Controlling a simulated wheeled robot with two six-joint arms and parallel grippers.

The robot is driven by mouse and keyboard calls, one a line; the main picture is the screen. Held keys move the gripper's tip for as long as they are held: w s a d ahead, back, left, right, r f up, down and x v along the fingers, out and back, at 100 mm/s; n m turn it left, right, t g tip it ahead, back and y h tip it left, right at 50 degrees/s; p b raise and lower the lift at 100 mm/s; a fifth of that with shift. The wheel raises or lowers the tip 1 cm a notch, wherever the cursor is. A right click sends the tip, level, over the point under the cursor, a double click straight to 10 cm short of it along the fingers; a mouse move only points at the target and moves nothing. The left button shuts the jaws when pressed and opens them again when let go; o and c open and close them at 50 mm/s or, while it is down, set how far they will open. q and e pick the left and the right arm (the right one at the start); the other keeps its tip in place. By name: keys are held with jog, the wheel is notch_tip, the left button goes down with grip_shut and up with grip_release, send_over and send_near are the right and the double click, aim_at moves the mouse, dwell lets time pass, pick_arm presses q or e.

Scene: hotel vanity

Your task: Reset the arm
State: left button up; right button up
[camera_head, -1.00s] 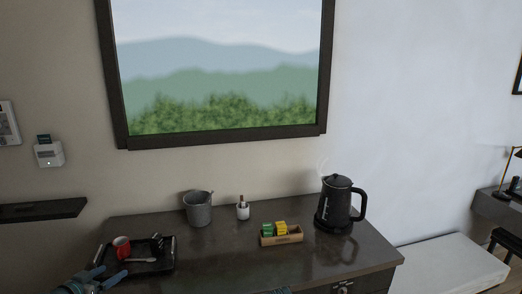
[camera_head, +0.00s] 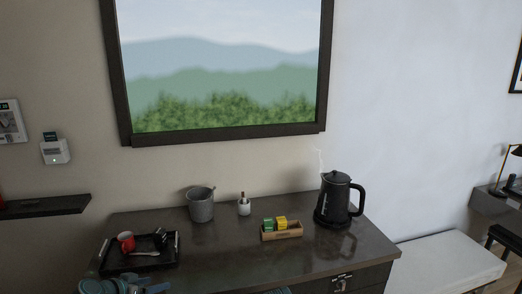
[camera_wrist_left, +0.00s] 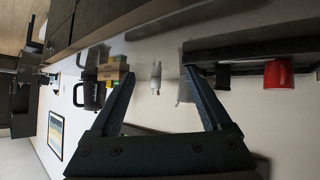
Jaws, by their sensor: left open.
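My left gripper (camera_head: 140,288) is at the bottom edge of the head view, just in front of the black tray, partly cut off by the frame. In the left wrist view its two fingers (camera_wrist_left: 159,76) are spread wide with nothing held between them. A small blue sliver (camera_head: 277,291) at the bottom middle of the head view may be part of my right arm or gripper; its jaws cannot be made out.
On the dark vanity (camera_head: 225,254) stand a black tray (camera_head: 112,264) with a red mug (camera_head: 126,242), a metal bucket (camera_head: 201,208), a small white holder (camera_head: 244,207), a wooden box of packets (camera_head: 283,236) and a steaming black kettle (camera_head: 338,202). The middle front is clear.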

pick_arm(q)
jog(key=s+d+f+m+g, duration=0.1)
jog(key=s+d+f+g, duration=0.2)
jog(key=d, duration=0.6)
jog(key=s+d+f+g, duration=0.3)
jog(key=d+f+g, duration=0.1)
jog(key=d, duration=0.6)
jog(key=s+d+f+g+y, duration=0.2)
jog(key=s+d+y, duration=0.4)
jog(key=s, duration=0.4)
jog(key=shift+s+d+g, duration=0.2)
jog(key=shift+d+g, duration=0.4)
jog(key=shift+d, duration=0.05)
